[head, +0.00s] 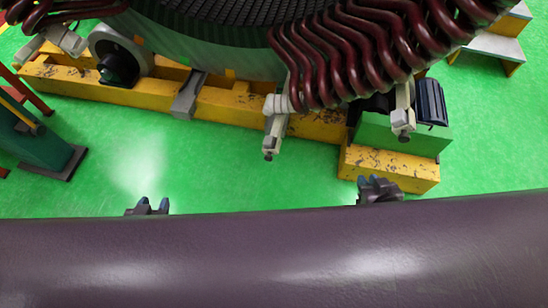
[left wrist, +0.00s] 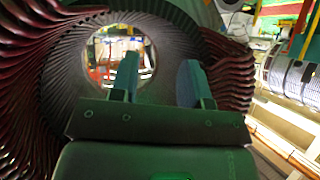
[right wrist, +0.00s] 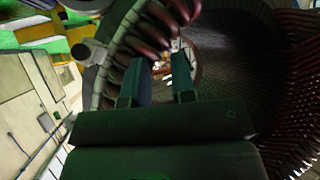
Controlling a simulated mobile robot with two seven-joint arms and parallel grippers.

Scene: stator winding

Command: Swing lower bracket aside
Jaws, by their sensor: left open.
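Light grey jointed brackets hang at the rim of the stator (head: 205,45). One bracket (head: 276,128) hangs low at the middle, another (head: 403,112) is at the right, and one (head: 62,38) is at the upper left. I cannot tell which is the lower bracket. My left gripper (head: 147,207) is open and empty, in front of the stator and apart from it; its fingers also show in the left wrist view (left wrist: 158,82). My right gripper (head: 378,188) has its fingers apart and empty, near the yellow base's right end; they also show in the right wrist view (right wrist: 157,82).
Dark red coils (head: 345,55) bulge from the stator. A yellow base beam (head: 220,108) runs beneath it, with a green motor block (head: 400,135) at right. A dark curved surface (head: 270,255) fills the head view's bottom and hides my arms. Green floor (head: 200,165) is clear between.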

